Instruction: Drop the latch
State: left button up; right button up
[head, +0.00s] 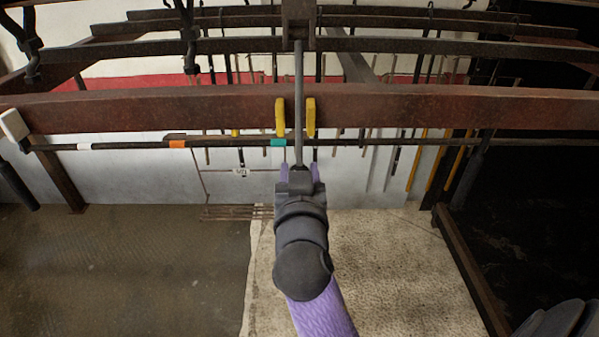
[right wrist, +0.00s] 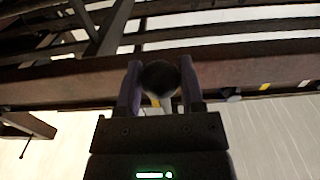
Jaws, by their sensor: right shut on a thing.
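A thin grey latch lever (head: 298,90) runs down from a dark bracket (head: 298,22) at the top of the head view. It passes between two yellow cheeks (head: 280,117) on the rusty red beam; I cannot tell how deep it sits between them. My right gripper (head: 300,170) is at the lever's lower end, in front of and below the beam. In the right wrist view, its purple fingers (right wrist: 160,90) are shut on a dark round end of the latch (right wrist: 160,76). The fingers partly hide this end.
The red beam (head: 400,108) spans the head view. Below it runs a dark rod (head: 110,145) with white, orange and teal bands, close to my right gripper. Dark rack rails (head: 430,47) lie behind. Pale floor (head: 390,270) below is clear.

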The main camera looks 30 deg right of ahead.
jog(key=shift+x, duration=2.35)
jog(key=o, duration=1)
jog(key=shift+w+d+f, duration=0.1)
jog(key=shift+d+f, duration=0.05)
jog(key=shift+f, duration=0.05)
jog(key=shift+o, duration=0.2)
